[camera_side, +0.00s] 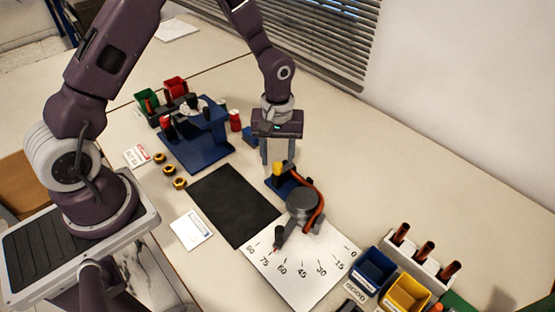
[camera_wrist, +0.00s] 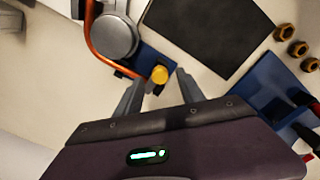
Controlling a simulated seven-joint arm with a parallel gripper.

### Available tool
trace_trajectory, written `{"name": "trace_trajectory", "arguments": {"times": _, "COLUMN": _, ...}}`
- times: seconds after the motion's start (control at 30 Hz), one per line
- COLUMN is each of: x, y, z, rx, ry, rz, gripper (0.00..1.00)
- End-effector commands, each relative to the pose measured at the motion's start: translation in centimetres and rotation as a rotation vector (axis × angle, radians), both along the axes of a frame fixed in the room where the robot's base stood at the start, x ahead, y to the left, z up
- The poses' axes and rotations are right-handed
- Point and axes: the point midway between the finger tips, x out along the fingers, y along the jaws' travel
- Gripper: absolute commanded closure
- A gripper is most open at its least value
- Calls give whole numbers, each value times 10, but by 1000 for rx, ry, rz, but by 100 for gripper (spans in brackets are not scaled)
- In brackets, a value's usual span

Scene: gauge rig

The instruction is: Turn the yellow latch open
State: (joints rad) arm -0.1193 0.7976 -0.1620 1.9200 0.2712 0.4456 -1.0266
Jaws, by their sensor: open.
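The yellow latch (camera_side: 277,169) is a small upright yellow piece on a blue base (camera_side: 276,184), beside a round grey hub (camera_side: 302,200). In the wrist view the yellow latch (camera_wrist: 160,74) shows as a round yellow top on the blue base. My gripper (camera_side: 278,160) points down over it, open, with one finger on either side. In the wrist view the gripper (camera_wrist: 160,84) has the latch between and slightly beyond its fingertips. I cannot tell whether a finger touches it. A dark lever with a knob (camera_side: 279,237) reaches from the hub over the scale's high end.
An orange cable (camera_side: 318,205) curves around the hub. The white scale plate (camera_side: 310,275) lies in front. A black mat (camera_side: 234,205) and a blue fixture (camera_side: 200,150) lie to the left. Blue and yellow bins (camera_side: 405,295) and a white rack (camera_side: 421,262) stand at the right.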

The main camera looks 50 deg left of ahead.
Motion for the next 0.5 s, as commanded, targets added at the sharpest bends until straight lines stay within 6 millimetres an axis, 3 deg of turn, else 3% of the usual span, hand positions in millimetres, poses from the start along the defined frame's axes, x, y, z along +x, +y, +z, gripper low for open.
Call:
{"name": "trace_trajectory", "arguments": {"times": 0.13, "x": 0, "y": 0, "z": -15, "rx": 0, "ry": 0, "rz": 0, "gripper": 54}}
{"name": "trace_trajectory", "arguments": {"times": 0.37, "x": 0, "y": 0, "z": -17, "rx": 0, "ry": -1, "rz": -1, "gripper": 54}}
{"name": "trace_trajectory", "arguments": {"times": 0.5, "x": 0, "y": 0, "z": -16, "rx": 0, "ry": -1, "rz": -1, "gripper": 78}}
